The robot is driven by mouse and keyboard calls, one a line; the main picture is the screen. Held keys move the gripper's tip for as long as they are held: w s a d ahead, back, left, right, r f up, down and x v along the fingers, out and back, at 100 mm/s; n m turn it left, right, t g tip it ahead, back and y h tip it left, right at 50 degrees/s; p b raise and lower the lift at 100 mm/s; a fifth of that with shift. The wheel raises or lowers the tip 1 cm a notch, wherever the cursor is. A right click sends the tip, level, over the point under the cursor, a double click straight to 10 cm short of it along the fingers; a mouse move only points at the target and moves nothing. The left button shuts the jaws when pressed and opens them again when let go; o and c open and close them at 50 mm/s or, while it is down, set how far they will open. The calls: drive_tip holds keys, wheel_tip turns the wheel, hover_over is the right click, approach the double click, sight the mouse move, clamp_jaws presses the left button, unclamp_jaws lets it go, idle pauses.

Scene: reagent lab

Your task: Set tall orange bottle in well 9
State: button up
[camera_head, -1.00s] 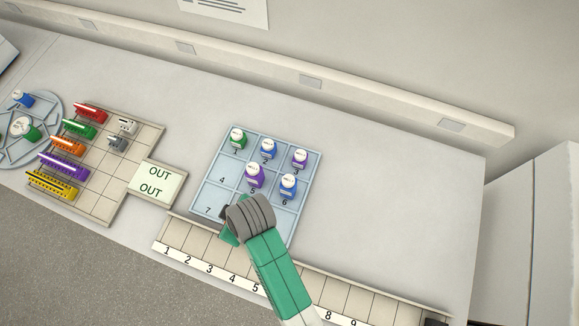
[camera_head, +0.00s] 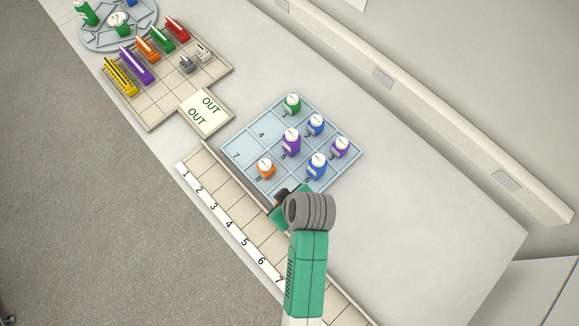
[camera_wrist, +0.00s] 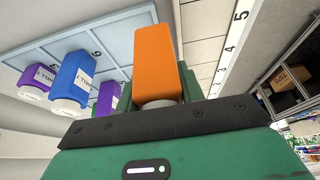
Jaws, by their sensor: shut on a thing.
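My gripper (camera_head: 281,203) is low over the lower corner of the blue numbered tray (camera_head: 247,131), around well 9, whose label is hidden. In the wrist view, the tall orange bottle (camera_wrist: 155,62) is between the jaws of my gripper (camera_wrist: 158,104), its pale cap end towards the gripper body. The tray (camera_wrist: 112,47) shows behind and left of the bottle. In the head view my arm hides most of the held bottle, and I cannot tell whether its base touches the well floor. Another orange bottle (camera_head: 265,169) stands in well 8.
Wells 1, 2, 3, 5 and 6 hold a green (camera_head: 292,104), a blue (camera_head: 315,125), a purple (camera_head: 340,148), a purple (camera_head: 291,142) and a blue bottle (camera_head: 316,167). Wells 4 and 7 are empty. A numbered strip (camera_head: 222,207) runs along the near side.

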drive_tip(key=shift+w+d+f, duration=0.2)
drive_tip(key=shift+w+f, duration=0.5)
drive_tip(key=shift+w, duration=0.25)
drive_tip(key=shift+w+d+f, duration=0.25)
drive_tip(key=shift+w+f, duration=0.4)
drive_tip(key=shift+w, duration=0.25)
drive_tip(key=shift+w+d+f, duration=0.2)
drive_tip(key=shift+w+f, duration=0.5)
drive_tip(key=shift+w, duration=0.25)
drive_tip(key=o, duration=1)
drive_tip(key=shift+f, duration=0.15)
drive_tip(key=v, duration=1.2)
drive_tip(key=shift+p, duration=0.45)
drive_tip(key=shift+w+a+r, duration=0.1)
drive_tip(key=shift+w+r, duration=0.05)
drive_tip(key=shift+r, duration=0.15)
